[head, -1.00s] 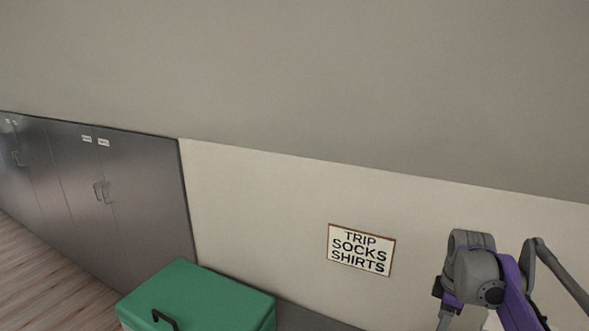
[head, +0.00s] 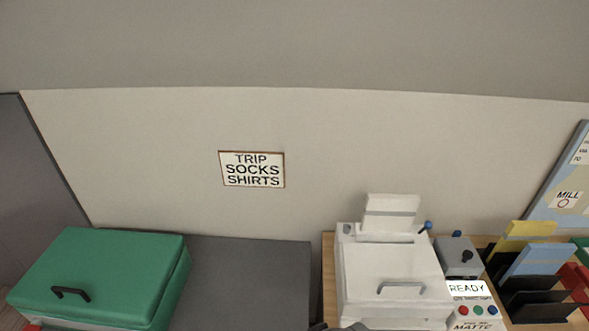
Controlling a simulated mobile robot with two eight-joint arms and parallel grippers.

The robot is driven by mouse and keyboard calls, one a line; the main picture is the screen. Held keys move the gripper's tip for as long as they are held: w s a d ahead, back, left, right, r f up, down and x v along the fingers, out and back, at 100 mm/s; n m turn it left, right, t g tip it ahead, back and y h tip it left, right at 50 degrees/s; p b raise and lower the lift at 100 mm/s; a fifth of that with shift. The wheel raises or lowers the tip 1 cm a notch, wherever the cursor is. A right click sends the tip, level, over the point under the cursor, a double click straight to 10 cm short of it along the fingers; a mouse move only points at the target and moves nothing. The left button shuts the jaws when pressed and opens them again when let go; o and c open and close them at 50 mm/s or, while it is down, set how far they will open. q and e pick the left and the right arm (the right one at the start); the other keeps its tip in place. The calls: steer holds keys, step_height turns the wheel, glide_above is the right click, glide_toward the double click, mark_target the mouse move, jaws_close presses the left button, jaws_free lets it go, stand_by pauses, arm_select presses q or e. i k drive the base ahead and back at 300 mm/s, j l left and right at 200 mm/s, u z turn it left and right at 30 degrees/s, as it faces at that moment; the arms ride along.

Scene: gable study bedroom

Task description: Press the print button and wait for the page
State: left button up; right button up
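A white printer (head: 390,275) stands on a wooden surface at the lower right of the head view, with paper (head: 390,212) upright at its back and a grey handle on its front. The small print above the buttons is too small to read surely; a label below ends in "MATTE". Neither gripper shows clearly; a dark sliver at the bottom edge cannot be identified.
A green lidded box (head: 110,270) stands at the lower left near a dark grey surface (head: 250,275). Right of the printer are a grey box with a knob (head: 459,255) and a black rack (head: 535,298) holding folders. A sign (head: 252,169) hangs on the wall.

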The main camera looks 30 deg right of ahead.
mark_target(477, 310)
steer(key=l+z, duration=0.1)
steer(key=z, duration=1.85)
steer(key=k+l, duration=0.05)
steer(key=l, duration=0.05)
